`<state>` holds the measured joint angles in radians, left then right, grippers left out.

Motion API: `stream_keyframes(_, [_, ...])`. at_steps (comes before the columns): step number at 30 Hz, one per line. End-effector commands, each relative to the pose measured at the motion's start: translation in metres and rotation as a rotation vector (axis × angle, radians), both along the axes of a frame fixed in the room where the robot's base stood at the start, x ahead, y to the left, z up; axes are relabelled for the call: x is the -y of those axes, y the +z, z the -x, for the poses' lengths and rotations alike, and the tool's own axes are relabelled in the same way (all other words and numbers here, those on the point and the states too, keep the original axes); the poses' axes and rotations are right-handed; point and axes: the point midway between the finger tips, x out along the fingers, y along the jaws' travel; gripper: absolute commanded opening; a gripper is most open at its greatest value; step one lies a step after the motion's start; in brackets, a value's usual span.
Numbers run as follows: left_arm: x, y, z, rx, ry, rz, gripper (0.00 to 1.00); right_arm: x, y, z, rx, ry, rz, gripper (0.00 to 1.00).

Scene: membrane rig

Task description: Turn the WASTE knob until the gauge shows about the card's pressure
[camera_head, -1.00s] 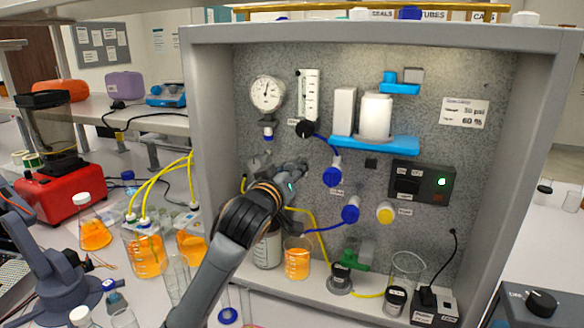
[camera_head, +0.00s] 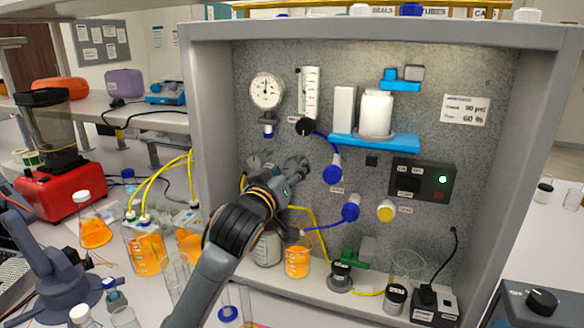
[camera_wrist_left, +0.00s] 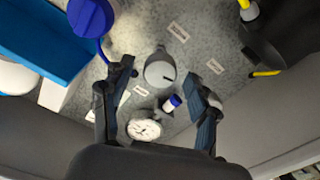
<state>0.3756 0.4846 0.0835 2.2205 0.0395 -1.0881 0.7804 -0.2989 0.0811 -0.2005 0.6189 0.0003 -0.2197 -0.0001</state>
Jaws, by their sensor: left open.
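A grey knob (camera_head: 256,161) is on the speckled panel below the gauge. In the left wrist view the knob (camera_wrist_left: 160,72) shows between my finger tips; its label is not legible. The white round gauge (camera_head: 267,91) has a dark needle pointing roughly up; its numbers are too small to read. It also shows in the wrist view (camera_wrist_left: 144,129). The card (camera_head: 465,110) at the panel's upper right reads a psi value, perhaps 50, and 60 %. My left gripper (camera_head: 283,167) is open in front of the panel, near the knob; contact is not visible. My right gripper is not in view.
Blue valve knobs (camera_head: 332,174) and a blue shelf (camera_head: 375,142) with a white vessel are right of my gripper. An orange-filled beaker (camera_head: 297,262) stands below. The cabinet's grey left wall (camera_head: 210,120) is close to my arm.

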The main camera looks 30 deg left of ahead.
Motion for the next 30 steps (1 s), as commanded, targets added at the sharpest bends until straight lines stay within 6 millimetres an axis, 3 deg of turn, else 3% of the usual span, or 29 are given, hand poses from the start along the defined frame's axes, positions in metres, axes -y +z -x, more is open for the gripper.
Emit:
stream_keyframes(6, [0.008, -0.001, 0.033, 0.0, 0.0, 0.002, 0.6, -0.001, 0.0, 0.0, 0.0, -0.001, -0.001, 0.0])
stream_keyframes(10, [0.01, -0.001, 0.043, 0.0, 0.0, 0.002, 0.6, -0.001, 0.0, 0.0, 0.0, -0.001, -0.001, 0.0])
stream_keyframes(30, [0.011, 0.0, 0.045, -0.001, 0.001, 0.001, 0.6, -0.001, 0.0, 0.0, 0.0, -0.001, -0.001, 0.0])
